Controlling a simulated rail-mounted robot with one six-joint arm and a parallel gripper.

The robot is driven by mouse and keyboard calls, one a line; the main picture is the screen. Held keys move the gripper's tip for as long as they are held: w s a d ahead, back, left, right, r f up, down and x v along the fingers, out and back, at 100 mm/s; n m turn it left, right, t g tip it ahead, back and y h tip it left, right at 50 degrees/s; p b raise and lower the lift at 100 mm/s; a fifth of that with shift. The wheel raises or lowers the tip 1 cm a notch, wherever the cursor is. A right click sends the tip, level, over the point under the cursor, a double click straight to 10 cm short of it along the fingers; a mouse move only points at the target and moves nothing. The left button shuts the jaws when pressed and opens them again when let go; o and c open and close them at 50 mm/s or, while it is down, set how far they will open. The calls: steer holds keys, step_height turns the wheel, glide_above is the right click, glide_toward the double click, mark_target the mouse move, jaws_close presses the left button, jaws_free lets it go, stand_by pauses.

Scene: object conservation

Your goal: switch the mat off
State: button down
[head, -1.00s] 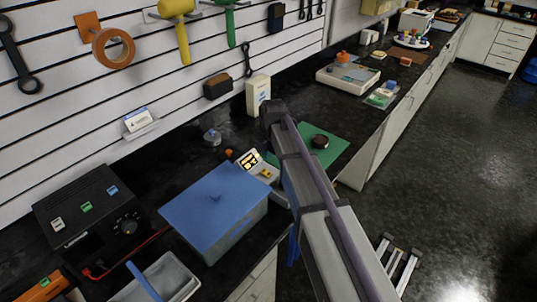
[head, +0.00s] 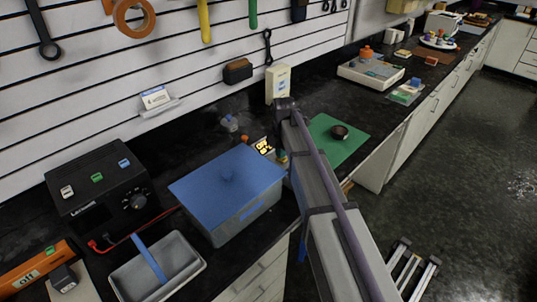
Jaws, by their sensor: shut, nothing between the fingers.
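A green mat (head: 345,146) lies flat on the dark counter, right of my arm. A small dark round object (head: 339,132) rests on it. A small unit with a lit yellow display (head: 263,147) sits left of my arm, behind the blue-lidded box; my arm partly hides it and its digits are too small to read surely. A black control box (head: 102,190) with several coloured labels and a knob stands at left. I cannot tell which of these switches the mat. My arm reaches up the middle of the view; my gripper does not show.
A grey box with a blue lid (head: 228,180) and a grey tray (head: 158,267) stand in front. A red lead (head: 150,229) runs from the black box. A white carton (head: 278,84) and a low white tray (head: 370,75) stand farther back. A slatted wall holds tools.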

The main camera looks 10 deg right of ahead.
steer(key=shift+s+a+f, duration=0.15)
steer(key=shift+f, duration=0.05)
steer(key=shift+s+f, duration=0.1)
steer(key=shift+s+d+f, duration=0.1)
steer(key=shift+s+d, duration=0.15)
steer(key=shift+s, duration=0.55)
steer(key=shift+d, duration=0.1)
step_height(320, 180, up, 15)
steer(key=w+p, duration=0.1)
steer(key=p, duration=1.4)
steer(key=shift+w, duration=0.3)
steer(key=shift+f, duration=0.1)
